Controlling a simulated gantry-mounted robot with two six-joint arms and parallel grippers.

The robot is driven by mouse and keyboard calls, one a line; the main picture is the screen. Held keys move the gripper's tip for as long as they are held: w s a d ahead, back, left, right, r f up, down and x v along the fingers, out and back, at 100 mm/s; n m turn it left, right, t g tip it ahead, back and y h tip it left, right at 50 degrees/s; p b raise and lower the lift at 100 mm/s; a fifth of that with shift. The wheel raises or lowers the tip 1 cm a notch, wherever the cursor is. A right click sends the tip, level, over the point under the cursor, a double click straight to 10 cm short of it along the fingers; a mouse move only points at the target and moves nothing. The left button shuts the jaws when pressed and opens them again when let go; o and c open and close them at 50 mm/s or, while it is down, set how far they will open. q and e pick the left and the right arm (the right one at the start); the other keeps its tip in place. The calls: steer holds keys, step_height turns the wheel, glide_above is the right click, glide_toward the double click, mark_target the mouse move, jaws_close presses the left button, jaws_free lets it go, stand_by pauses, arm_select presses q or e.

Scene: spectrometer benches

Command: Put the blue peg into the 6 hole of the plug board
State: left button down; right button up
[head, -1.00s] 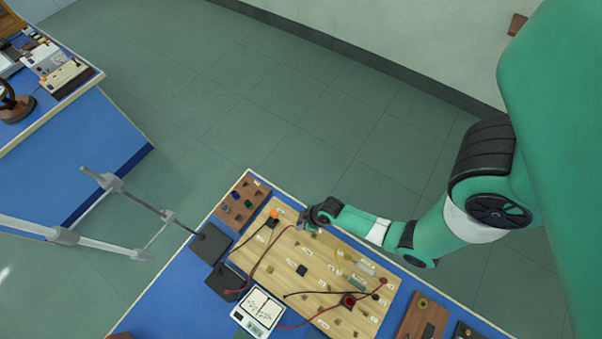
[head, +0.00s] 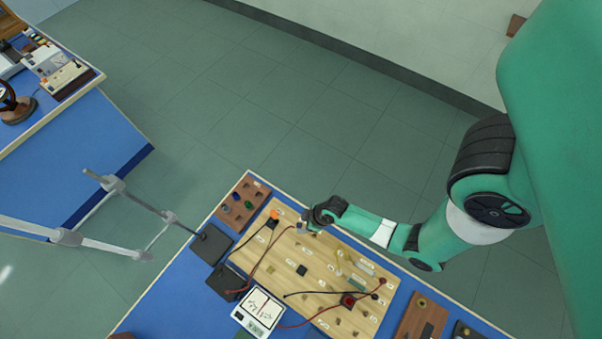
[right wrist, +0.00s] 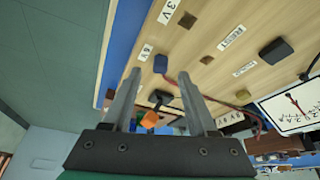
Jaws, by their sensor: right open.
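The blue peg (right wrist: 160,64) stands on the wooden plug board (right wrist: 225,15) next to a label that appears to read 6 V, in the right wrist view. The label is partly hard to read, and I cannot see how deep the peg sits. My right gripper (right wrist: 158,78) is open; its two grey fingers lie to either side of the peg with gaps, and they do not grip it. In the head view my right gripper (head: 303,228) is over the far edge of the plug board (head: 285,290). My left gripper is not in view.
A brown peg rack (head: 234,215) stands at the board's far left. An orange part (head: 274,213), black blocks and red and black leads lie on or across the board. A white meter (head: 258,311) stands at the front. Grey rods reach in from the left.

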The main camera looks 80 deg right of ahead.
steer(key=p+v, duration=0.6)
steer(key=v, duration=0.3)
steer(key=shift+r, duration=0.1)
